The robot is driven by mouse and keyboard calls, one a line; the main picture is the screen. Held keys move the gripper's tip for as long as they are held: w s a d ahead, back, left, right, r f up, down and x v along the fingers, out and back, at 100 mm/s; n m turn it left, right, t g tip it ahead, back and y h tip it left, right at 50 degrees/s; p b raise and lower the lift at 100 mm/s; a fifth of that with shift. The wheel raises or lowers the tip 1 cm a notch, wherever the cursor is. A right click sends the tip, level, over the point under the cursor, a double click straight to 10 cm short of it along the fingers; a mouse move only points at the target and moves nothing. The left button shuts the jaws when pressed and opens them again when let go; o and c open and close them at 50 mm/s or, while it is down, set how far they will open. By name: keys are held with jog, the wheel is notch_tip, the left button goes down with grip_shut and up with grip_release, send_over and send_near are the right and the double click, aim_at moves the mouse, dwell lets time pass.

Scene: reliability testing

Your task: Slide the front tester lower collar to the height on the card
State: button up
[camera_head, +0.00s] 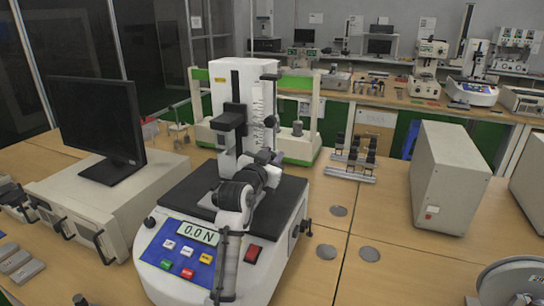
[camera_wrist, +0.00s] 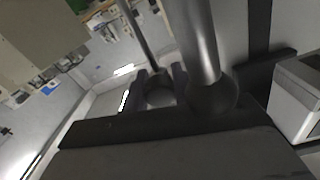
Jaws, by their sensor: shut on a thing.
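The front tester (camera_head: 222,92) has a white column, a dark base plate and a blue panel; its display (camera_head: 198,234) reads 0.0 N. A black crosshead (camera_head: 229,118) sits on the column. A small dark collar (camera_head: 270,121) shows on the column's right side. My gripper (camera_head: 267,156) is right of the column, below that collar. In the wrist view, my gripper's dark fingers (camera_wrist: 160,90) are around a rounded dark piece, apparently the lower collar (camera_wrist: 158,95), at a thin rod (camera_wrist: 137,35). My arm hides part of the tester. No height card is readable.
A thick grey rod (camera_wrist: 197,40) stands close beside the fingers in the wrist view. A monitor (camera_head: 98,125) is left of the tester and a grey box (camera_head: 448,178) is right. A stepped rack (camera_head: 350,172) stands behind.

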aim_at(272, 151)
grip_shut()
notch_tip(272, 151, up, 4)
jog(key=shift+r+p, duration=0.1)
jog(key=shift+p, duration=0.6)
jog(key=o, duration=0.8)
grip_release()
jog(key=b+v, duration=0.5)
jog(key=v, duration=0.9)
jog(key=shift+w, duration=0.1)
